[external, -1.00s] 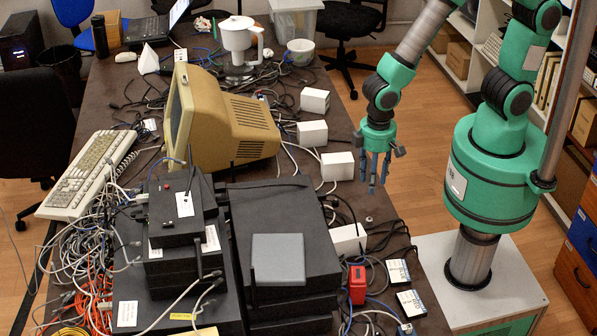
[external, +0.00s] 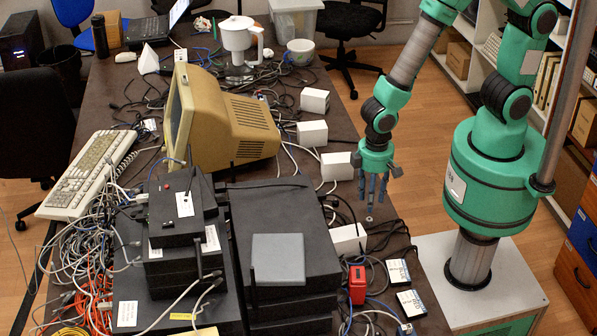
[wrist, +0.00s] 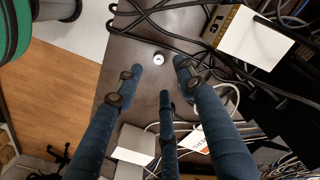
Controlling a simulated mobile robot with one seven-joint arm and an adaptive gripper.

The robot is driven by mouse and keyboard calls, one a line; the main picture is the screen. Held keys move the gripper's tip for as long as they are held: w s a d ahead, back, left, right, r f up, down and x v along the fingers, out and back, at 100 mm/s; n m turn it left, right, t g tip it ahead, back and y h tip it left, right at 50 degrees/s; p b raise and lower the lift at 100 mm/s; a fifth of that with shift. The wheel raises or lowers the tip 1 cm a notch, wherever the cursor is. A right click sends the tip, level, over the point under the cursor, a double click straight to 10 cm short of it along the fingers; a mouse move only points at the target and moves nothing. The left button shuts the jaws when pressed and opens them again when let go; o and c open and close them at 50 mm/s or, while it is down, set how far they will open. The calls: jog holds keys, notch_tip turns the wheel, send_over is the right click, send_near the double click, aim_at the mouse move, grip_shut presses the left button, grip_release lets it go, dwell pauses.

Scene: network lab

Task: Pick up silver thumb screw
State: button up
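The silver thumb screw (wrist: 158,58) is a small round, bright piece lying on the dark table top, clear of the cables around it. In the external view it is a tiny light spot (external: 369,218) just below my fingertips. My gripper (external: 372,196) points down above the table's right edge. In the wrist view my gripper (wrist: 160,78) has its blue fingers spread, with nothing between them. The screw shows just beyond the fingertips, between the two outer ones. The fingers are apart from it; the exact height is hard to tell.
A white box (external: 348,239) and black cables (wrist: 200,50) lie close to the screw. Another white box (external: 337,166) stands behind, left of the gripper. Black stacked devices (external: 285,215) stand to the left. A red box (external: 357,284) is nearer the camera. The table edge is close on the right.

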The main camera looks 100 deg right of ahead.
aim_at(369, 220)
jog(key=shift+f, duration=1.2)
jog(key=shift+f, duration=0.1)
jog(key=shift+s+d+f+b, duration=0.1)
jog(key=shift+f+b, duration=1.05)
jog(key=shift+f, duration=1.35)
jog(key=c, duration=0.8)
